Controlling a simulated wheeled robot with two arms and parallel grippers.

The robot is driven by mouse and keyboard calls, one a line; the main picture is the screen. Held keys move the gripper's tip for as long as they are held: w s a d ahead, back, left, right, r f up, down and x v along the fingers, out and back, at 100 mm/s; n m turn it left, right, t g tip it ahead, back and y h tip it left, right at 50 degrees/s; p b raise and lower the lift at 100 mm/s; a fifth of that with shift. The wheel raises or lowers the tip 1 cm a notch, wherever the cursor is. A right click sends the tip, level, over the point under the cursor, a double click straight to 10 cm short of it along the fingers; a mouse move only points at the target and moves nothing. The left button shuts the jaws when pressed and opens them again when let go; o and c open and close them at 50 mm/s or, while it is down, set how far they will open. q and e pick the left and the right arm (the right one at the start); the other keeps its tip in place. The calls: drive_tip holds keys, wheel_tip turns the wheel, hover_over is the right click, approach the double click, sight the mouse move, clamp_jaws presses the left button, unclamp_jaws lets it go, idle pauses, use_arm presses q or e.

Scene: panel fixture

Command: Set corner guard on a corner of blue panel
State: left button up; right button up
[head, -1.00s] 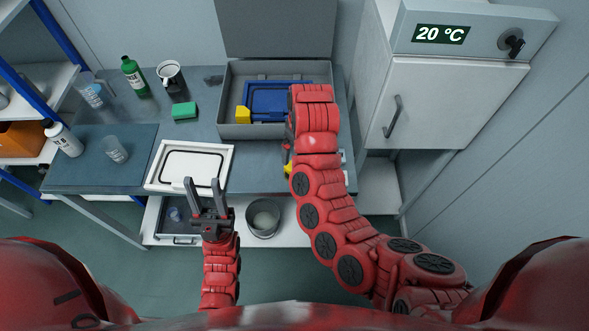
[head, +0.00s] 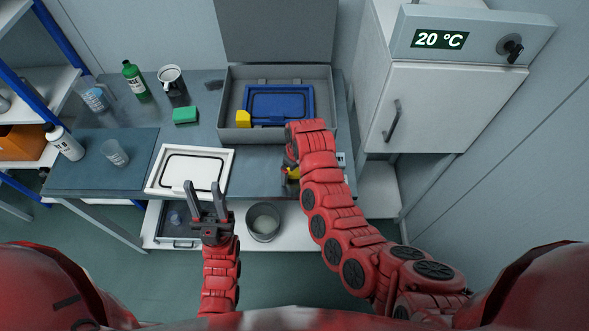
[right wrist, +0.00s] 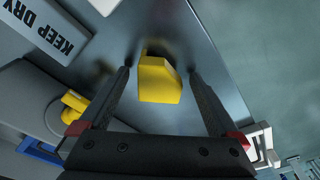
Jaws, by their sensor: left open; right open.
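The blue panel (head: 280,103) lies in an open grey case on the bench. One yellow corner guard (head: 243,118) is at its front left corner; it also shows at the left of the right wrist view (right wrist: 75,103). Another yellow guard (right wrist: 160,80) lies between the fingers of my right gripper (right wrist: 160,75), which is open with a gap on each side. In the head view this guard (head: 293,173) is mostly hidden by my right arm, near the bench's front edge. My left gripper (head: 207,186) is open and empty in front of the white panel (head: 188,188).
The grey case (head: 228,128) has its lid raised at the back. A pot (head: 263,221) is on the lower shelf. A cabinet (head: 430,115) is on the right.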

sight(293, 176)
drive_tip(key=c, duration=1.5)
drive_tip(key=shift+c, duration=0.2)
drive_tip(key=shift+r, duration=0.1)
drive_tip(key=shift+r+b, duration=0.45)
drive_tip(key=shift+b, duration=0.05)
drive_tip(key=shift+s+a+r+b, duration=0.15)
drive_tip(key=shift+r+b, duration=0.25)
drive_tip(key=shift+r, duration=0.2)
drive_tip(key=shift+s+r+b, duration=0.15)
drive_tip(key=shift+r+b, duration=0.2)
drive_tip(key=shift+r, duration=0.2)
drive_tip(key=shift+s+f, duration=0.1)
drive_tip(key=shift+s, duration=0.7)
drive_tip(key=s+r+p, duration=0.1)
drive_tip(key=s+p, duration=0.2)
drive_tip(key=s, duration=1.1)
drive_tip(key=shift+r, duration=0.4)
